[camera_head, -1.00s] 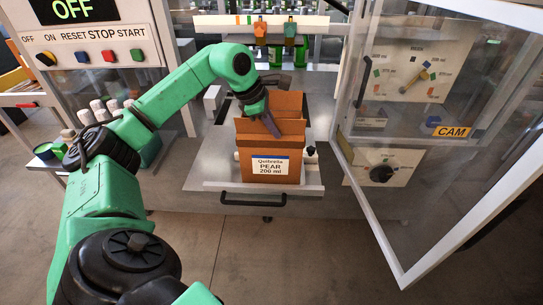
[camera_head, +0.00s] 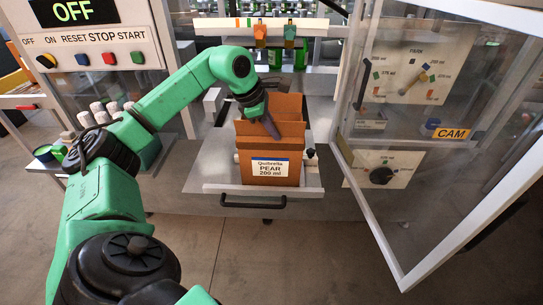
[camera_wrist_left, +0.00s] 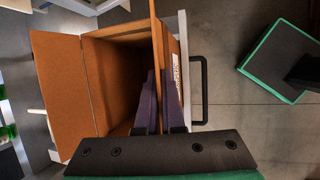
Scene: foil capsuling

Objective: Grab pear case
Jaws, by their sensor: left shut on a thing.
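The pear case (camera_head: 249,171) is an open-topped brown cardboard box with a white label reading "Quibrella PEAR 200 ml" on its front. It stands upright on the metal shelf, with its flaps up. My left gripper (camera_head: 269,128) reaches down from above to the case's front wall. In the left wrist view the two dark fingers (camera_wrist_left: 162,98) are on either side of that wall of the case (camera_wrist_left: 118,75), shut on it. The visible part of the case's inside looks empty, but part is hidden behind the fingers. My right gripper is not in view.
The metal shelf (camera_head: 212,172) has a black handle (camera_head: 253,202) at its front. An open clear door (camera_head: 425,130) with a white frame stands to the right. A control panel (camera_head: 85,45) reading "OFF" is at the left. The floor in front is clear.

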